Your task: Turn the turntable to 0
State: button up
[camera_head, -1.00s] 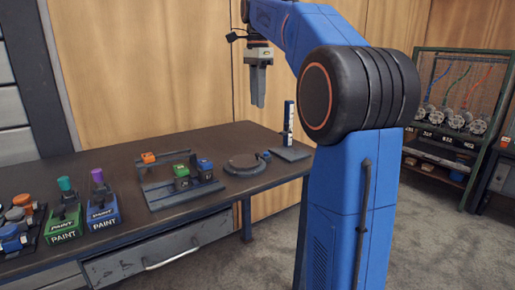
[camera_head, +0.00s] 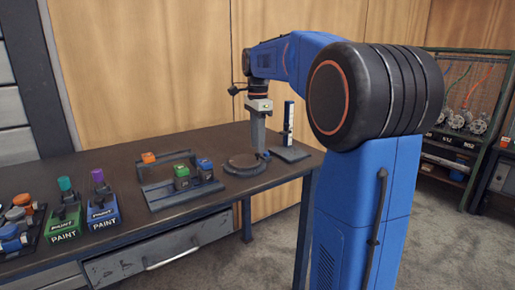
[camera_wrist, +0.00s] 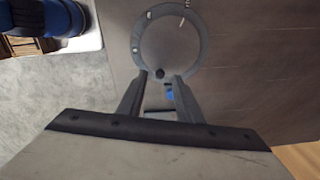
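The turntable (camera_head: 242,164) is a dark grey round disc lying on the workbench. In the wrist view it shows as a lighter ring (camera_wrist: 204,45) around a grey centre, with small white marks on it; I cannot read the marks. A small blue part (camera_head: 266,155) is at its right edge; blue also shows between my fingers in the wrist view (camera_wrist: 169,95). My gripper (camera_head: 258,151) points down over the turntable's right side. In the wrist view my gripper (camera_wrist: 163,75) has its fingers apart, with a small dark knob (camera_wrist: 160,73) between the tips. Contact cannot be told.
A white-and-blue upright gauge (camera_head: 288,124) stands close on the right. Paint holders (camera_head: 82,213) are further left. The bench's front edge (camera_head: 190,217) is near.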

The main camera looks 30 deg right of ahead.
aim_at(245, 159)
jog(key=shift+f, duration=1.25)
jog(key=shift+c, duration=0.3)
grip_shut()
